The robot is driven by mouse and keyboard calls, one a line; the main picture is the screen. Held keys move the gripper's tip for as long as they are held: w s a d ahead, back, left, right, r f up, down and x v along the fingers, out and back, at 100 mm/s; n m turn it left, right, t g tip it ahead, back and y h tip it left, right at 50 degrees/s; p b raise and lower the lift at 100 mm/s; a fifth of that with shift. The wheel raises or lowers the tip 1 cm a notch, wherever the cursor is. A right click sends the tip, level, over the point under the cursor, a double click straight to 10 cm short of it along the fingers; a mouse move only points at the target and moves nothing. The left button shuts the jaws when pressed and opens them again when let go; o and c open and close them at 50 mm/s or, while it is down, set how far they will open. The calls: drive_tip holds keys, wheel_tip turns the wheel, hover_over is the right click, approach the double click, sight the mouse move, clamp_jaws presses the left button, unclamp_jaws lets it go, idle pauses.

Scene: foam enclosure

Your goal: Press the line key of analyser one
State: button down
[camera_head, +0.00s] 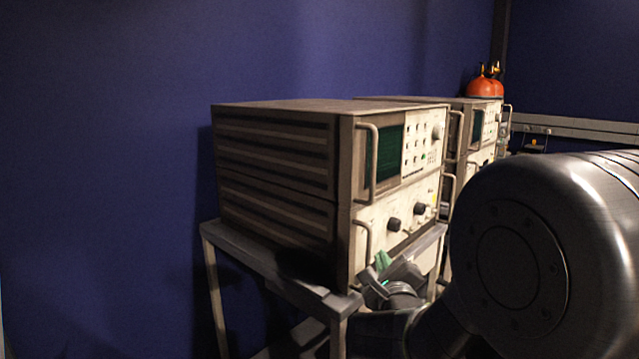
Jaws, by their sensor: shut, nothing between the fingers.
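The nearer analyser (280,165) is a two-tier beige instrument on a metal stand (262,261). Its upper front has a dark green screen (390,151), rows of small keys (416,142) and a small green key. Its lower front has two dark knobs (393,224). A similar farther analyser (483,122) stands behind it, partly hidden. No label saying which is analyser one is readable, and I cannot pick out the line key. My gripper (383,262), with green at its fingertips, is shut and empty in front of the nearer analyser's lower panel. I cannot tell whether it touches.
Metal handles (371,160) stick out from the analysers' fronts. An orange-red object (482,87) sits on top of the farther analyser. A grey rail (575,128) runs along the back right wall. My arm hides the lower right. A plain blue wall is behind.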

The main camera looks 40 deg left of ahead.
drive_tip(key=shift+d, duration=0.1)
drive_tip(key=d+b, duration=0.1)
drive_tip(key=d, duration=0.1)
drive_tip(key=d+b, duration=0.1)
drive_tip(key=d, duration=0.1)
drive_tip(key=d+b, duration=0.1)
drive_tip(key=b, duration=0.1)
drive_tip(key=shift+s+d, duration=0.25)
drive_tip(key=shift+d, duration=0.15)
